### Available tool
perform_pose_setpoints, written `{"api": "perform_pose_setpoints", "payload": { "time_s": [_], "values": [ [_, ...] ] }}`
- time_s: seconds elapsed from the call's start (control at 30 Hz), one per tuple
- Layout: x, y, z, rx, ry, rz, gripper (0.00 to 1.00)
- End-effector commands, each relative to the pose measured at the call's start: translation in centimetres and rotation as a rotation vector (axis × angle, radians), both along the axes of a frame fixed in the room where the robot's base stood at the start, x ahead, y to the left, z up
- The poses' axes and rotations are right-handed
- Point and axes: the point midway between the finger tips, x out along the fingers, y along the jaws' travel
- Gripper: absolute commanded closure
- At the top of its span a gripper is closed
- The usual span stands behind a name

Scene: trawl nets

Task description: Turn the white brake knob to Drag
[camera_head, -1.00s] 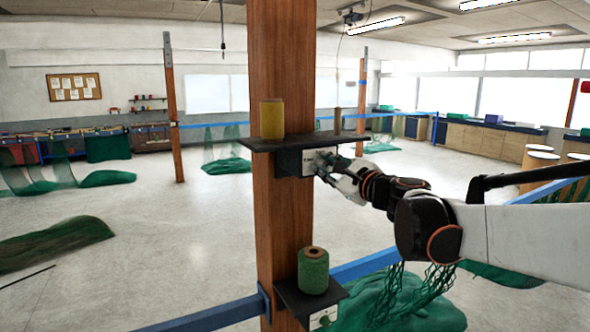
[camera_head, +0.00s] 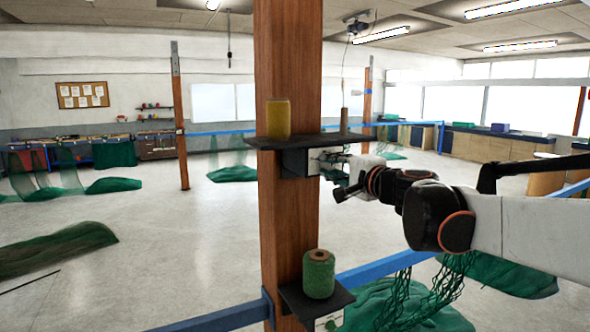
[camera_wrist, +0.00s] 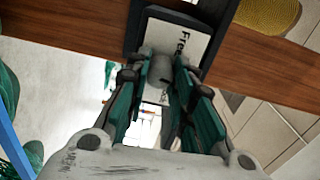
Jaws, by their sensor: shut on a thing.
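The white brake knob (camera_wrist: 159,68) sits on a white label plate (camera_wrist: 170,37) in a dark bracket. In the wrist view the plate's word "Free" shows beside the knob; other lettering is mostly hidden by the fingers, and I cannot read the knob's setting. My gripper (camera_wrist: 163,80) has its teal fingers on both sides of the knob, shut on it. In the head view my gripper (camera_head: 331,165) reaches from the right to the dark box (camera_head: 295,163) under the upper shelf. The knob is too small to make out there.
A green spool (camera_head: 319,275) stands on a lower shelf. A blue rail (camera_head: 385,268) and green netting (camera_head: 410,308) lie below my arm.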

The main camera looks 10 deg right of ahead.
Motion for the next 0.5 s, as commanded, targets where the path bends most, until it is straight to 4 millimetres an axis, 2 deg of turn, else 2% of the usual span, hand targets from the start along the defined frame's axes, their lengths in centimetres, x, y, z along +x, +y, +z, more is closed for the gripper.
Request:
{"api": "perform_pose_setpoints", "payload": {
  "time_s": [0.5],
  "values": [
    [-0.01, -0.01, -0.05, -0.121, -0.039, -0.001, 1.0]
  ]
}}
